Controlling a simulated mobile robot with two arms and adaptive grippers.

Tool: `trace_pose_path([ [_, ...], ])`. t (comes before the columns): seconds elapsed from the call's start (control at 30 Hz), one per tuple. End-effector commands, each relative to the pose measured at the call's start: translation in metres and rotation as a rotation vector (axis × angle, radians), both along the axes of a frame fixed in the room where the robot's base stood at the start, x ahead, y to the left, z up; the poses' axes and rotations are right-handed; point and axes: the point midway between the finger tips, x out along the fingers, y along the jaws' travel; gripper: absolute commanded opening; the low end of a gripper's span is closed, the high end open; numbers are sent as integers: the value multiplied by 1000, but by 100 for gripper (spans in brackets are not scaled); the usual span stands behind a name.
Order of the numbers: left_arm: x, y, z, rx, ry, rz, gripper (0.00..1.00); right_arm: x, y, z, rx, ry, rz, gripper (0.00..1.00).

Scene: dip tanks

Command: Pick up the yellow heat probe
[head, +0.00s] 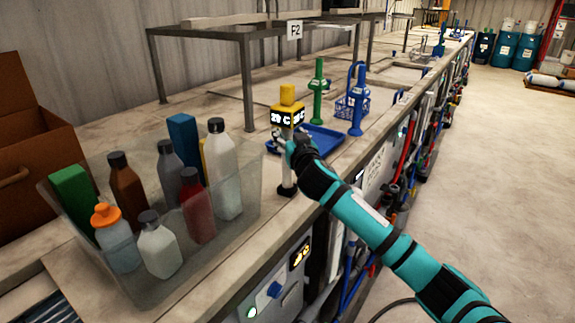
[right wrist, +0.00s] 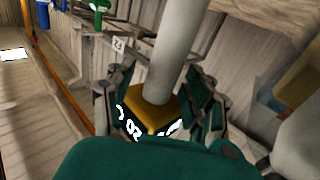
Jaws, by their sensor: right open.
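The yellow heat probe (head: 287,116) stands upright near the front edge of the bench, with a yellow top and a black band of white digits. Its lower stem shows below my right gripper (head: 281,139), which is at the probe just under the digit band. In the right wrist view the probe's yellow block (right wrist: 152,107) and pale grey shaft lie between the spread fingers of the right gripper (right wrist: 160,100). The fingers are open; whether either touches the probe I cannot tell. My left gripper is not in view.
A clear bin (head: 150,283) with several bottles stands left of the probe. A blue tray (head: 318,139) lies just behind it. A green stand (head: 318,90) and a blue one (head: 357,100) stand farther along. A metal rack (head: 247,80) is at the back.

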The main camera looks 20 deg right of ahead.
Motion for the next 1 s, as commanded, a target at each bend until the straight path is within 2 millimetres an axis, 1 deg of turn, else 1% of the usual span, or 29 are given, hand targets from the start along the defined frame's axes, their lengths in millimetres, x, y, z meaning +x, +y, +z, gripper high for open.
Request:
trace_pose_path([
  [0.03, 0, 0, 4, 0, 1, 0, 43, 6, 1, 2, -1, 0, 2, 53],
  [0.13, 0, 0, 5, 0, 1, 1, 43, 13, 1, 0, 1, 1, 2, 53],
  [0.4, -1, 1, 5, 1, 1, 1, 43, 14, 1, -1, 1, 0, 2, 53],
  [0.8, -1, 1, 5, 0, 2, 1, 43, 14, 1, -1, 0, 0, 2, 1],
  [1.0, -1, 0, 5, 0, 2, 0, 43, 14, 1, -1, 0, 0, 1, 0],
])
